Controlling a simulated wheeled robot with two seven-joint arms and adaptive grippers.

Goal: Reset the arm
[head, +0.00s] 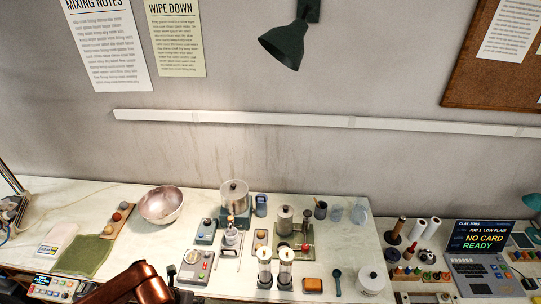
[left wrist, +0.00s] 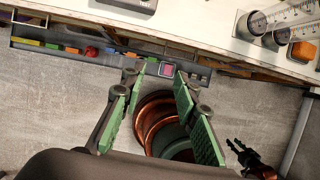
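My left gripper (left wrist: 157,80) shows in the left wrist view with its two green-padded fingers spread apart. Nothing is between them. It hangs in front of the workbench, over the grey floor. In the head view only a copper link of my left arm shows at the bottom left; the gripper itself is out of that frame. A small dark gripper, which appears to be my right one (left wrist: 238,150), shows at the lower right of the left wrist view. It is too small to tell its finger state. My right arm is not in the head view.
The pale workbench (head: 340,232) holds a pink bowl (head: 161,205), a green cloth (head: 84,256), a white lidded pot (head: 371,279) and several devices. Open floor (left wrist: 50,110) lies below.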

